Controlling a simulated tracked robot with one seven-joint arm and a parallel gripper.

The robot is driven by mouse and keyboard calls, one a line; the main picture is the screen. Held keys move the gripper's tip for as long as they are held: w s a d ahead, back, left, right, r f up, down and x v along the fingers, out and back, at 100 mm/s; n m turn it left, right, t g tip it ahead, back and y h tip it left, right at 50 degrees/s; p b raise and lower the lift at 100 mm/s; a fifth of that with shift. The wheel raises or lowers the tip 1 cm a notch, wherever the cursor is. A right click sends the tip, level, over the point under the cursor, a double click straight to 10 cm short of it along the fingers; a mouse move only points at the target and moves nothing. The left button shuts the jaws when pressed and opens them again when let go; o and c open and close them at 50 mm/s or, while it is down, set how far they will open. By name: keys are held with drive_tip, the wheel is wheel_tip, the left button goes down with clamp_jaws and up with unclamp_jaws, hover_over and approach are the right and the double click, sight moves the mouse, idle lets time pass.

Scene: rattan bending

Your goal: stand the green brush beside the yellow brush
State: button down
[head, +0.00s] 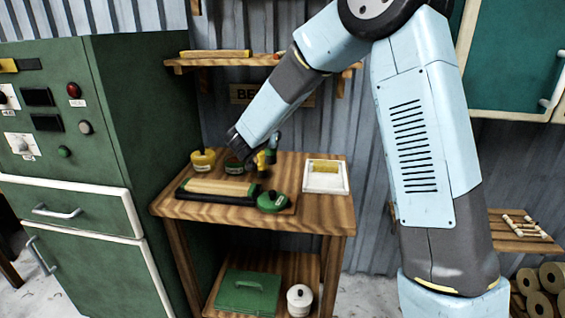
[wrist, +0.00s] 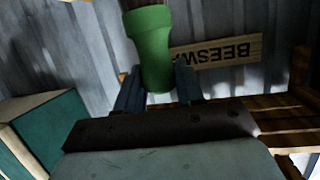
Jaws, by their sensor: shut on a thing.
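Whether the two brushes touch, and whether the green one rests on the table, I cannot tell.
A pale block (head: 220,187), a round green tin (head: 272,202) and a white tray (head: 325,188) are nearer the front and right. A green cabinet (head: 150,110) borders the left.

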drive_tip(key=shift+w+d+f, duration=0.75)
drive_tip(key=shift+w+f, duration=0.85)
drive_tip(key=shift+f, duration=0.35)
drive_tip(key=shift+w+d+f, duration=0.7)
drive_tip(key=shift+w+f, duration=0.85)
drive_tip(key=shift+f, duration=0.4)
drive_tip(key=shift+w+d+f, duration=0.75)
drive_tip(key=shift+w+f, duration=0.85)
drive_tip(key=shift+f, duration=0.35)
drive_tip(key=shift+f, duration=0.1)
drive_tip(key=c, duration=0.7)
unclamp_jaws()
